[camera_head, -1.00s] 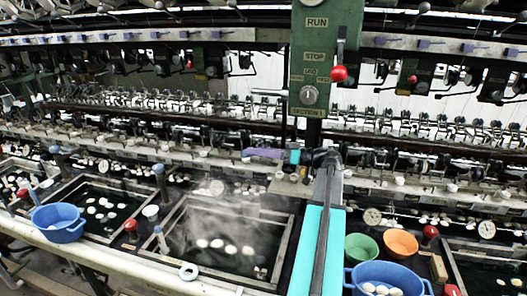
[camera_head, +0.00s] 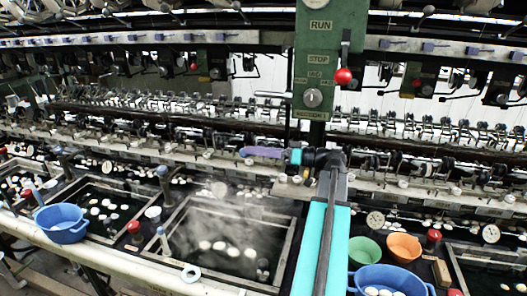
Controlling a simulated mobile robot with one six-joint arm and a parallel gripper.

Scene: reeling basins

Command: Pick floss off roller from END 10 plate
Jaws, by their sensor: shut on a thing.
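My gripper (camera_head: 243,152) is at the left end of my arm's purple wrist part, in front of the machine's roller rows. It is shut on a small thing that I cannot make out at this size. The floss cannot be told apart from the rollers and threads behind it. The rollers and fittings along the pale rail (camera_head: 380,188) run across the frame below and behind my gripper. Small plates sit along this rail, but their numbers are too small to read, so I cannot tell which is END 10.
A green control post (camera_head: 318,55) with a red-knobbed lever (camera_head: 344,76) rises just right of my gripper. A steaming basin (camera_head: 284,250) with white cocoons lies below. Blue (camera_head: 61,222), green (camera_head: 363,249) and orange (camera_head: 404,247) bowls stand around the basins.

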